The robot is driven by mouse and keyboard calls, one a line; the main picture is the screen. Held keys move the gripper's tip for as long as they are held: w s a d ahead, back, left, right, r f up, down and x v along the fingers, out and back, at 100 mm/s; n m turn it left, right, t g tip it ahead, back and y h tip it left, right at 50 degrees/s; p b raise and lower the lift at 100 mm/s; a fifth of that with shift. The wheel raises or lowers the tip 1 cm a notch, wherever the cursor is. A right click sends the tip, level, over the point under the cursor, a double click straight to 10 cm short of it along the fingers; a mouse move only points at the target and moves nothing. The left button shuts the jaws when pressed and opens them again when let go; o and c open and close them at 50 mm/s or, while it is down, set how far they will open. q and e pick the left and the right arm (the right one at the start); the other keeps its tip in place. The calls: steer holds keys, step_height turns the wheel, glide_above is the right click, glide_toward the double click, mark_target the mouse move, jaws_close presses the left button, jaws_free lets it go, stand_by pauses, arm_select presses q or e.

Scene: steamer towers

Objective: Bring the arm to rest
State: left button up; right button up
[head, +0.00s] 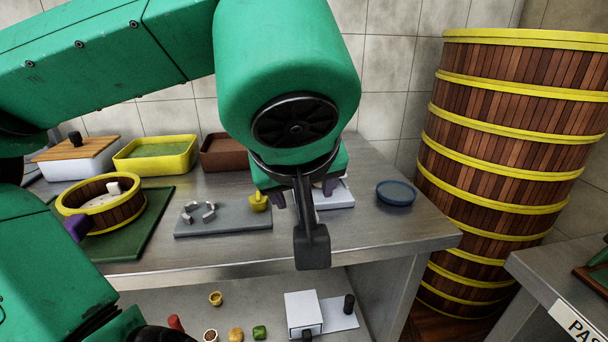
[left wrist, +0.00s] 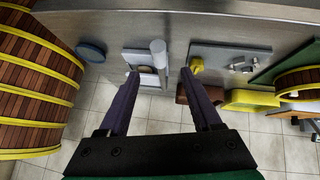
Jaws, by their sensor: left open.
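My left gripper (head: 304,193) hangs over the middle of the steel counter (head: 400,236) in the head view, partly hidden behind my wrist. In the left wrist view its two purple fingers (left wrist: 160,75) are spread apart with nothing held between them. My right gripper cannot be made out in either view.
A tall steamer tower (head: 500,150) stands at right. Small items lie on the lower shelf (head: 262,322).

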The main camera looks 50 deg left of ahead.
arm_select(q)
steer(key=shift+v, duration=1.05)
arm_select(e)
steer(key=shift+s+f, duration=0.2)
steer(key=shift+s, duration=0.25)
